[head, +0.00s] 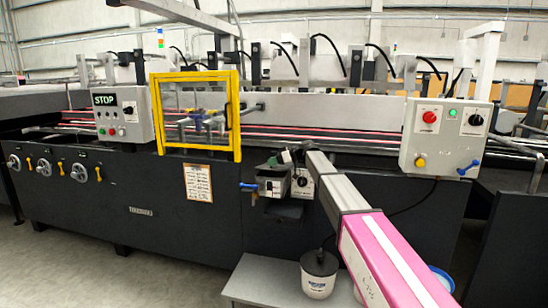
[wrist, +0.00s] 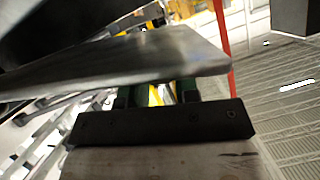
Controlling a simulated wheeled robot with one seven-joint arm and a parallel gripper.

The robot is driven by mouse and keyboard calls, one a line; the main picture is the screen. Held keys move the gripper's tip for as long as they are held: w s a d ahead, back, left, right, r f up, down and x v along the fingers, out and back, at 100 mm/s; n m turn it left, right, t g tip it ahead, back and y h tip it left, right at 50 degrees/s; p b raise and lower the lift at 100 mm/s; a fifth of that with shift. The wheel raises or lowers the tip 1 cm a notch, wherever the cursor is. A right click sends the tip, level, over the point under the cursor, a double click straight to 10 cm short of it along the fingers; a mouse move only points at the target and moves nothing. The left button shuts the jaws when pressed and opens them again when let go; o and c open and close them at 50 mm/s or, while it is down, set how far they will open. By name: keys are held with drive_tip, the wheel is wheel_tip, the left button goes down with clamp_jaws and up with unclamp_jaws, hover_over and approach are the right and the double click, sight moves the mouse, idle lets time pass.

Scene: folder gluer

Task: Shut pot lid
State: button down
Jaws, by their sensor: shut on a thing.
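My gripper (head: 285,157) is at the machine's front, at the far end of my pink and grey arm, just above the small grey glue pot (head: 272,184). In the wrist view, a flat grey metal plate, which looks like the pot lid (wrist: 130,62), lies tilted across the front of my gripper (wrist: 158,95). The green-edged fingers show only in part below the plate, and I take them to be shut on its edge. The lid looks raised, not flat on the pot. The pot's inside is hidden in both views.
A box with a knob (head: 302,184) sits right of the pot. A yellow guard frame (head: 239,115) stands above left. A white tub with a black top (head: 319,272) stands on a grey table (head: 262,285) below. A control box (head: 437,137) is at the right.

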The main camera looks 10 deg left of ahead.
sight(272, 168)
drive_tip(key=shift+s+f+n+t, duration=0.3)
drive_tip(key=shift+f+n, duration=0.15)
drive_tip(key=shift+f, duration=0.25)
drive_tip(key=shift+s+f+n+t, duration=0.3)
drive_tip(key=shift+f+n, duration=0.15)
drive_tip(key=shift+f, duration=0.25)
drive_tip(key=c, duration=0.9)
unclamp_jaws()
drive_tip(key=shift+f, duration=0.1)
drive_tip(key=shift+d, duration=0.15)
drive_tip(key=v, duration=1)
drive_tip(key=shift+d+r, duration=0.25)
